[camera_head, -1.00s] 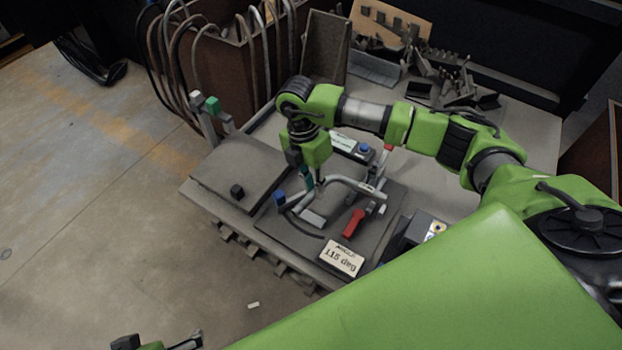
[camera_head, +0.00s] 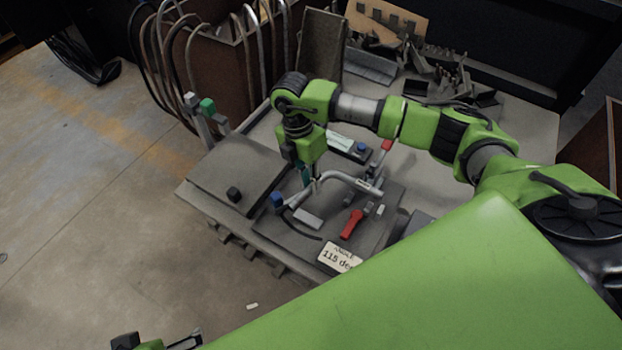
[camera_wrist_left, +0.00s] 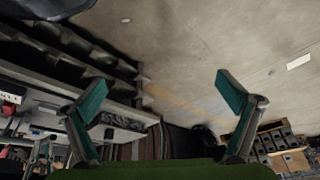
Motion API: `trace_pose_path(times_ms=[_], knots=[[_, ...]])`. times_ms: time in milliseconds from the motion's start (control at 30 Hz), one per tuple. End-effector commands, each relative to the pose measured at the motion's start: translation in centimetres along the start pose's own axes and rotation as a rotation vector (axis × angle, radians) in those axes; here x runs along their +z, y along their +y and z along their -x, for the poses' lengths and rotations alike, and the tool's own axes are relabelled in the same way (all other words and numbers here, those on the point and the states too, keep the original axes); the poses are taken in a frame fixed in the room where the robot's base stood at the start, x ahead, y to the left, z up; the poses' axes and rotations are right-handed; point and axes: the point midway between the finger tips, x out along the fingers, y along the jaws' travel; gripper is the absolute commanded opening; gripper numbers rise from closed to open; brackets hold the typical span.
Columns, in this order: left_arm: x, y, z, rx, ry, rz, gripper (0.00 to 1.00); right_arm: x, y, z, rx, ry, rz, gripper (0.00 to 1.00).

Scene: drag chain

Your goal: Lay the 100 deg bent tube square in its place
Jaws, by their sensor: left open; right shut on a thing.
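A grey bent tube (camera_head: 340,174) with a small tag lies over or just above a dark fixture board at the table's front. My right gripper (camera_head: 308,184) points down and is shut on the tube near its bend. Whether the tube touches its rests cannot be told. The board carries a blue block (camera_head: 278,200), a red handle (camera_head: 352,223) and a sign reading 115 deg (camera_head: 339,257), partly covered by my green arm. My left gripper (camera_head: 157,343) barely shows at the bottom left; in the left wrist view (camera_wrist_left: 160,97) it is open and empty, its teal fingers wide apart.
Behind stands a brown bin (camera_head: 222,70) with several hanging tubes. Grey brackets (camera_head: 440,80) crowd the table's back. The floor at left is mostly clear.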

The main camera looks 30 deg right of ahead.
Motion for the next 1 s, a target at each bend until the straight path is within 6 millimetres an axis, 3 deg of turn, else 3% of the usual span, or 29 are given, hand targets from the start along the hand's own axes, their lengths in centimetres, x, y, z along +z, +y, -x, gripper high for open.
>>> trace_pose_path(times_ms=[533, 1000], knots=[[-5.5, 0.7, -0.6, 0.012, 0.218, -0.007, 1.00, 0.0, 0.4, -2.0, 0.001, 0.000, 0.000, 0.00], [-10.2, 1.2, 0.0, 0.022, 0.411, -0.011, 1.00, 0.0, 0.7, -3.4, 0.000, -0.001, 0.000, 0.00]])
